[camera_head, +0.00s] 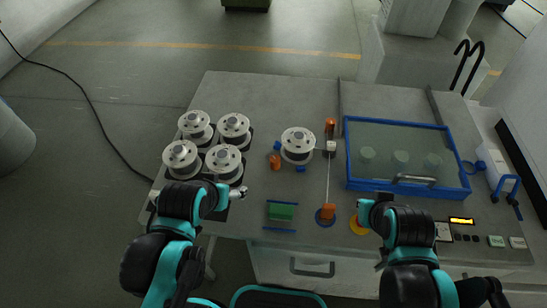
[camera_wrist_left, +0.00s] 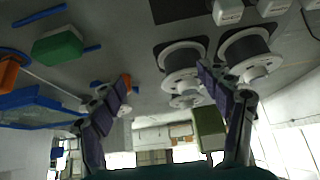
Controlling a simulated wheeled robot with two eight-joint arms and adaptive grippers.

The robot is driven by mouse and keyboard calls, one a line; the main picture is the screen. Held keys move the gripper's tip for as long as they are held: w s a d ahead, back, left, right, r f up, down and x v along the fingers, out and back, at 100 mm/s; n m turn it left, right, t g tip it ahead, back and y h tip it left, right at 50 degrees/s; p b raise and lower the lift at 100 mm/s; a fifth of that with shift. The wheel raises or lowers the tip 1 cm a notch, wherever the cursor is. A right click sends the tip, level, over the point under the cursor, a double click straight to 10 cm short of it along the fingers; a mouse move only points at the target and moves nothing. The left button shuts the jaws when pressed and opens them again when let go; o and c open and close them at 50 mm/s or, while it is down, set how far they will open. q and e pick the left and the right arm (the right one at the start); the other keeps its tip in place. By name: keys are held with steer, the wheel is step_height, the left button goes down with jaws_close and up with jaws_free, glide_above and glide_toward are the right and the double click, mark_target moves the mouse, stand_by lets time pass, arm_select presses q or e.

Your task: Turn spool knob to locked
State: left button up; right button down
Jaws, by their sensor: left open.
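A single white spool (camera_head: 298,145) sits on the table between the spool group and the blue-framed tank. A small orange knob (camera_head: 275,161) is beside its lower left. In the left wrist view an orange piece (camera_wrist_left: 127,81) shows partly behind a fingertip; I cannot tell if it is the same knob. The knob's setting is too small to read. My left gripper (camera_head: 239,193) is open and empty, left of and nearer than the knob, beside the front right spool of the group. Its fingers spread wide in the wrist view (camera_wrist_left: 165,84). My right gripper (camera_head: 362,211) is near a yellow disc; its fingers are unclear.
Several white spools (camera_head: 181,158) stand on dark pads at the left. A green block (camera_head: 281,211) lies between blue strips. An orange-topped post (camera_head: 327,212) and a wire stand right of it. The blue-framed tank (camera_head: 357,153) and a control panel (camera_head: 495,241) fill the right side.

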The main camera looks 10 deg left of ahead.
arm_select(q)
steer(key=shift+w+d+r, duration=0.1)
steer(key=shift+w+r, duration=0.1)
steer(key=shift+r, duration=0.05)
steer(key=c, duration=0.3)
steer(key=n+g+p, duration=0.2)
steer(key=g+p, duration=0.5)
steer(key=p, duration=0.3)
glide_above(275, 159)
steer(key=shift+f, duration=1)
step_height(275, 159, down, 7)
steer(key=shift+f+b, duration=0.2)
steer(key=shift+b, duration=0.65)
jaws_close()
